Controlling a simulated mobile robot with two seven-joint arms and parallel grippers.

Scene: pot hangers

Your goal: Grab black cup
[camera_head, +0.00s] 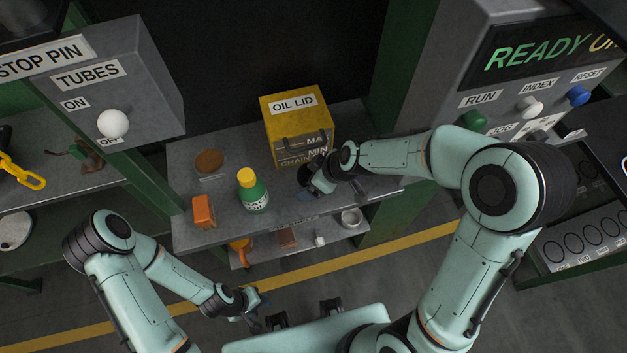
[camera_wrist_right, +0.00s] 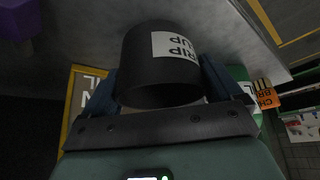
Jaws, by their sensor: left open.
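A black cup (camera_wrist_right: 165,62) with a white label fills the middle of the right wrist view. The label reads upside down. My right gripper (camera_wrist_right: 162,92) has a blue finger on each side of the cup, close against its walls; whether they grip it I cannot tell. In the head view my right gripper (camera_head: 315,188) is low over the grey shelf in front of the yellow oil lid box, and it largely hides the cup. My left gripper (camera_head: 262,308) is open and empty, low in front of the shelf.
The grey shelf (camera_head: 190,175) also holds the yellow box (camera_head: 286,104), a green bottle (camera_head: 254,197) with a yellow cap, an orange block (camera_head: 203,211) and a brown disc (camera_head: 209,161). A lower shelf carries a white ring (camera_head: 351,217) and small parts. A button panel (camera_head: 480,85) stands right.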

